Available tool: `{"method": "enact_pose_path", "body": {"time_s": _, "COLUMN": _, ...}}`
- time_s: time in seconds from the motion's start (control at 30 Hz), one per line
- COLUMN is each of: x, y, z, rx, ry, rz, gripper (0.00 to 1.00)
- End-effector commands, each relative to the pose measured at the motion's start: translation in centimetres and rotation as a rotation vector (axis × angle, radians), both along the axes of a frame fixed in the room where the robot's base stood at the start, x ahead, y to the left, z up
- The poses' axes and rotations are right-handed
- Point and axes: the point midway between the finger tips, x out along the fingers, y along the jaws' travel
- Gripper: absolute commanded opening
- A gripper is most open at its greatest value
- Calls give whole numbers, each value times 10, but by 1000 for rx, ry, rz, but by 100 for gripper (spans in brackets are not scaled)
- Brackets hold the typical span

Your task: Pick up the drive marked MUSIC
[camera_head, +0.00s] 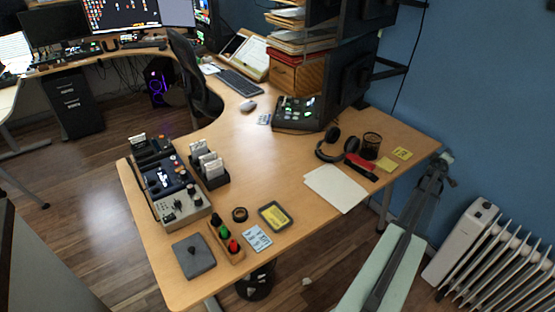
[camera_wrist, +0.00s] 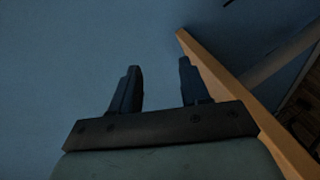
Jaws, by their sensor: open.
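No label reading MUSIC is legible in the head view. A flat black drive-like item with a yellow label (camera_head: 275,216) lies on the desk's front part; its writing is too small to read. A dark holder (camera_head: 222,180) with several upright white-faced pieces (camera_head: 208,163) stands to its upper left; any marks on them are also unreadable. My gripper (camera_wrist: 159,64) is open and empty in the wrist view, facing the blue wall beside a wooden edge. In the head view my arm reaches up at the right, its end by the desk's right corner, far from these items.
The wooden desk (camera_head: 262,180) has clear room at its middle. Headphones (camera_head: 330,147), a black mesh cup (camera_head: 370,146), white paper (camera_head: 337,187) and yellow notes (camera_head: 402,153) lie toward the right. Audio devices (camera_head: 180,205), a grey pad (camera_head: 193,255) and a wooden tray (camera_head: 237,257) occupy the front left.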

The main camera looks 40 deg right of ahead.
Motion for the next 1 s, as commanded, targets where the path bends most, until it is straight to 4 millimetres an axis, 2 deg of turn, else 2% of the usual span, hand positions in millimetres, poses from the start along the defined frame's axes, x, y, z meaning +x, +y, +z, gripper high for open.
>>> {"method": "enact_pose_path", "body": {"time_s": 0.03, "x": 4, "y": 1, "z": 16, "rx": -4, "ry": -31, "rz": -22, "gripper": 46}}
{"method": "enact_pose_path", "body": {"time_s": 0.2, "x": 19, "y": 10, "z": 51, "rx": 33, "ry": -165, "rz": -127, "gripper": 46}}
{"method": "enact_pose_path", "body": {"time_s": 0.3, "x": 32, "y": 23, "z": 67, "rx": 91, "ry": -260, "rz": -198, "gripper": 46}}
{"method": "enact_pose_path", "body": {"time_s": 0.47, "x": 62, "y": 54, "z": 80, "rx": 242, "ry": -410, "rz": -298, "gripper": 46}}
{"method": "enact_pose_path", "body": {"time_s": 0.67, "x": 117, "y": 110, "z": 87, "rx": 504, "ry": -560, "rz": -363, "gripper": 46}}
{"method": "enact_pose_path", "body": {"time_s": 0.77, "x": 150, "y": 147, "z": 91, "rx": 660, "ry": -615, "rz": -366, "gripper": 46}}
{"method": "enact_pose_path", "body": {"time_s": 0.87, "x": 186, "y": 189, "z": 97, "rx": 829, "ry": -653, "rz": -346, "gripper": 46}}
{"method": "enact_pose_path", "body": {"time_s": 1.0, "x": 237, "y": 256, "z": 112, "rx": 1066, "ry": -668, "rz": -278, "gripper": 46}}
